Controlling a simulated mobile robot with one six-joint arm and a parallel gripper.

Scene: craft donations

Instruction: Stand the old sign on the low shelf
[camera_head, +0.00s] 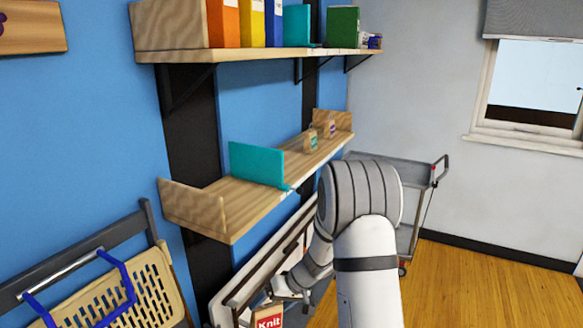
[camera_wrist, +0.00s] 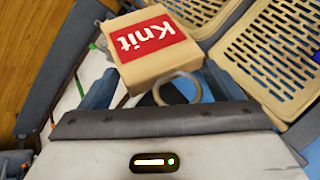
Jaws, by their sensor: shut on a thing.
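A tan, thick block with a red "Knit" label (camera_wrist: 150,40), which looks like the sign, is between the fingers of my gripper (camera_wrist: 158,88) in the wrist view. My gripper is shut on it. Its label also shows at the bottom edge of the head view (camera_head: 268,322), below the shelf, partly cut off. The low wooden shelf (camera_head: 208,205) is on the blue wall. It has raised ends, a teal board standing near its middle and small labelled items at its far end. The front left part of the shelf is bare.
An upper shelf (camera_head: 175,57) with binders hangs above the low one. A grey cart (camera_head: 400,172) stands behind my arm at the right. Perforated tan crates (camera_wrist: 265,45) lie beside the gripper. A pale ring (camera_wrist: 178,90) shows by the block. Wooden floor is open at the right.

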